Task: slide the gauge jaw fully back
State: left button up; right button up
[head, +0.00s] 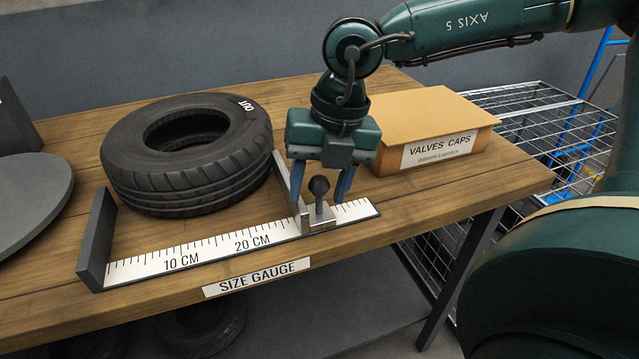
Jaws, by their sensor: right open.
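The size gauge (205,255) is a white ruler strip along the table's front edge, with a dark fixed plate at its left end. Its sliding jaw (283,177) stands to the right of the 20 CM mark, with some bare scale to its right. A black knob (319,187) rises from the jaw's metal carriage. My right gripper (321,192) points down from above, open, with one finger on each side of the knob. I cannot tell whether a finger touches it. The left gripper is not in view.
A black tyre (185,165) lies flat behind the scale, left of the sliding jaw. A cardboard box (430,125) labelled VALVES CAPS sits behind my right gripper. A grey round disc (30,200) is at the left. A wire cage (560,130) stands beyond the table's right edge.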

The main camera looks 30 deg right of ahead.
grip_shut()
dwell(0.6)
